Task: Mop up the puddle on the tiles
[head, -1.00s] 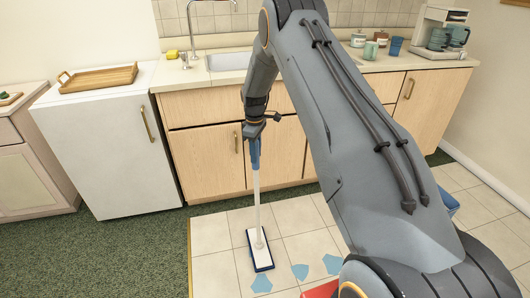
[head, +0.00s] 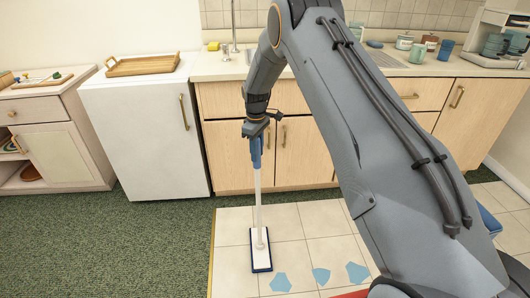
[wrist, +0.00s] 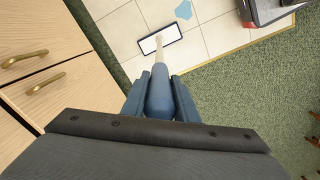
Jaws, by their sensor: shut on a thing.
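My gripper (head: 256,133) is shut on the blue grip of a mop (head: 258,195), which hangs or stands upright with a white pole. The mop's flat white head with a dark blue rim (head: 261,250) is at the tiles, near their left edge. The puddle shows as separate light blue patches (head: 321,276) on the pale tiles (head: 290,222), to the right of and nearer than the mop head. In the wrist view the gripper (wrist: 160,85) holds the mop handle, and one blue patch (wrist: 183,10) lies beyond the mop head (wrist: 160,40).
Wooden cabinets (head: 235,155) with a sink counter stand behind the tiles. A white fridge (head: 145,135) carrying a wooden tray (head: 153,66) is at the left. Green carpet (head: 150,245) borders the tiles. A blue object (head: 488,220) is partly hidden behind my arm at right.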

